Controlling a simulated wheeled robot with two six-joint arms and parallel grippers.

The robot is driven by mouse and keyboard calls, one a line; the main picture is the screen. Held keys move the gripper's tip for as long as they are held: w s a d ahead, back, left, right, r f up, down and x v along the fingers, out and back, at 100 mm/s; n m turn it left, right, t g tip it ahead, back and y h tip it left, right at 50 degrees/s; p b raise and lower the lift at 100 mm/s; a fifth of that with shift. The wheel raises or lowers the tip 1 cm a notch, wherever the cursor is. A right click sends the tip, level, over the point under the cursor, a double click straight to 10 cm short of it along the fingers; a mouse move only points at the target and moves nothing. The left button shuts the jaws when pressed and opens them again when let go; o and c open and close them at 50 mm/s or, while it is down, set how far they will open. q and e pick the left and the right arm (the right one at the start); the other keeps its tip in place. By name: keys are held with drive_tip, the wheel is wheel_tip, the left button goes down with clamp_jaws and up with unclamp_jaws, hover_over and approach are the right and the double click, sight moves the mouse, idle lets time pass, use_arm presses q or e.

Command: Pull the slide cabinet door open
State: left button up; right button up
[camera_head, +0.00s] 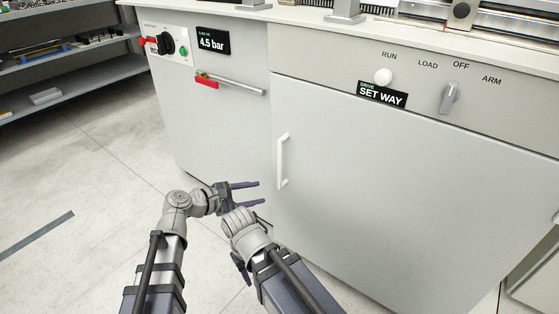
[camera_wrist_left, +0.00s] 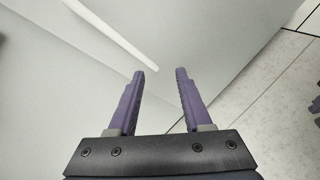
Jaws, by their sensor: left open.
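The cabinet door (camera_head: 400,190) is a large pale grey panel below the SET WAY control strip, and it looks shut. Its white vertical handle (camera_head: 282,160) is near the door's left edge. My left gripper (camera_head: 259,192) is open and empty, low and to the left of the handle, with its fingers pointing right. In the left wrist view the open fingers (camera_wrist_left: 160,72) have nothing between them, and the white handle (camera_wrist_left: 115,35) runs diagonally beyond them at upper left, apart from them. My right arm's wrist is beside the left gripper; its fingers cannot be made out clearly.
Left of the door is a cabinet section with a red-ended lever bar (camera_head: 230,84), a 4.5 bar display (camera_head: 213,40) and a switch panel (camera_head: 168,45). A grey selector knob (camera_head: 449,97) sits above the door. Shelving (camera_head: 60,60) stands far left. The floor at left is mostly clear.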

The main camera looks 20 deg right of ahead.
use_arm(q)
drive_tip(key=w+d+r+n+t+h, duration=0.3)
drive_tip(key=w+r+n, duration=0.1)
drive_tip(key=r+n, duration=0.4)
drive_tip(key=x, duration=0.7)
drive_tip(key=shift+d+f, duration=0.2)
drive_tip(key=shift+d, duration=0.05)
drive_tip(key=shift+c, duration=0.2)
clamp_jaws()
idle(0.8)
